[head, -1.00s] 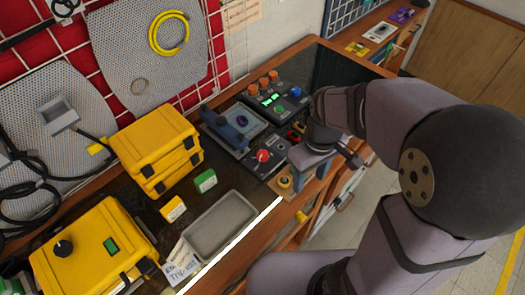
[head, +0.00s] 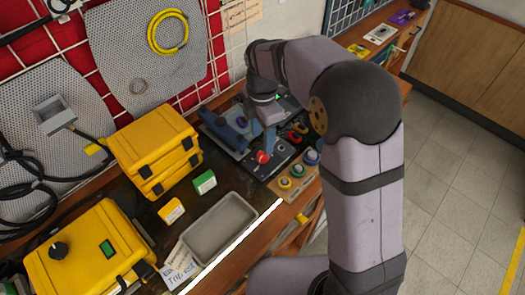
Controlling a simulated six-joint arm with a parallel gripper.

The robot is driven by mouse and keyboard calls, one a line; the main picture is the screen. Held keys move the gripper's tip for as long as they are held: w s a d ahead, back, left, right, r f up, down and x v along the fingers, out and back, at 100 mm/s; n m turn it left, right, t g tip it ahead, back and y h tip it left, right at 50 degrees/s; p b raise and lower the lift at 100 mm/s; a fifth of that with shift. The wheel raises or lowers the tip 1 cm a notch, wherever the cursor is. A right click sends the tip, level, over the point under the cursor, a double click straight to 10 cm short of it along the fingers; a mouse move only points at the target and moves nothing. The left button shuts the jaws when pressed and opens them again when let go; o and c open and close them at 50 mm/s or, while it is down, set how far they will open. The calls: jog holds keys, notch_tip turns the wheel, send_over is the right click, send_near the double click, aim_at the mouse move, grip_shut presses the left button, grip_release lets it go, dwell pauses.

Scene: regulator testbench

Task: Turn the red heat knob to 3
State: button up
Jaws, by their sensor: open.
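The red heat knob (head: 263,157) sits on a dark panel (head: 258,172) at the middle of the bench in the head view. My gripper (head: 268,142) points down right above or behind the knob, very close to it. I cannot tell whether it touches the knob. The gripper is open, and its fingers are partly hidden by its own body. The knob's scale and pointer are too small to read.
A blue device in a grey tray (head: 227,135) stands just left of the gripper. A wooden block with coloured buttons (head: 292,180) lies at the front right. Yellow cases (head: 155,150) stand left. An empty grey tray (head: 220,228) lies in front.

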aim_at(262, 155)
jog(key=shift+f+p, duration=0.8)
jog(key=shift+f, duration=2.7)
jog(key=shift+c, duration=0.6)
jog(key=c, duration=0.9)
